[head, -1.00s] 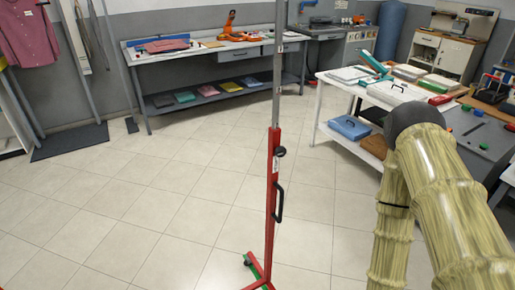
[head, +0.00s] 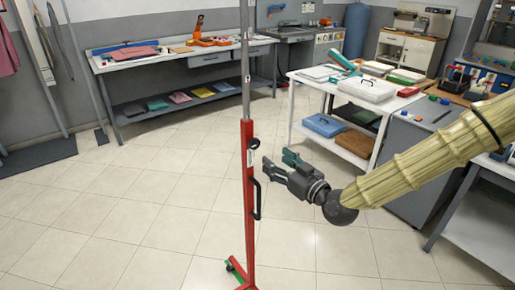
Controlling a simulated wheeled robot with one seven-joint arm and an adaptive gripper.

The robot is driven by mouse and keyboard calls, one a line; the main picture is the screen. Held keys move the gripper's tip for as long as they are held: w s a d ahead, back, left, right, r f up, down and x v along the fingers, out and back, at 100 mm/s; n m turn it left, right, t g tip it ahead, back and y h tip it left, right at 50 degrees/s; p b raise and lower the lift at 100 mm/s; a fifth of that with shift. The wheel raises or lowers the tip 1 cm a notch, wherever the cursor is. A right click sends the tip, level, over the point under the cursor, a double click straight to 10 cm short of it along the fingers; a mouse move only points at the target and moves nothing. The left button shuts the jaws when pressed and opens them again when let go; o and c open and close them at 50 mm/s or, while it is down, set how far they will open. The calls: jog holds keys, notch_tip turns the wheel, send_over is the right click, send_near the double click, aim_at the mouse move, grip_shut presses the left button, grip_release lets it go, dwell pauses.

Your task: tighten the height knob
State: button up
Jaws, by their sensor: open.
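A red stand post (head: 248,200) with a grey inner pole (head: 245,70) rises upright in the middle of the head view. The black height knob (head: 254,143) sits on the right side of the red post near its top. A black handle (head: 257,198) is on the same side lower down. My gripper (head: 276,161) is to the right of the post, pointing left toward it, with its jaws apart and nothing between them. In the picture it lies a little below and right of the knob; its depth relative to the post is hard to tell.
A white table (head: 316,78) with folded items and a lower shelf stands behind and right of my gripper. A long workbench (head: 135,63) runs along the back wall. The stand's foot (head: 238,272) is at the bottom.

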aim_at(256, 144)
jog(key=p+x, duration=0.1)
jog(key=x, duration=0.2)
jog(key=p+x, duration=0.1)
jog(key=x, duration=0.3)
jog(key=p+x, duration=0.1)
jog(key=x, duration=0.3)
jog(key=shift+r, duration=0.35)
jog(key=c, duration=1)
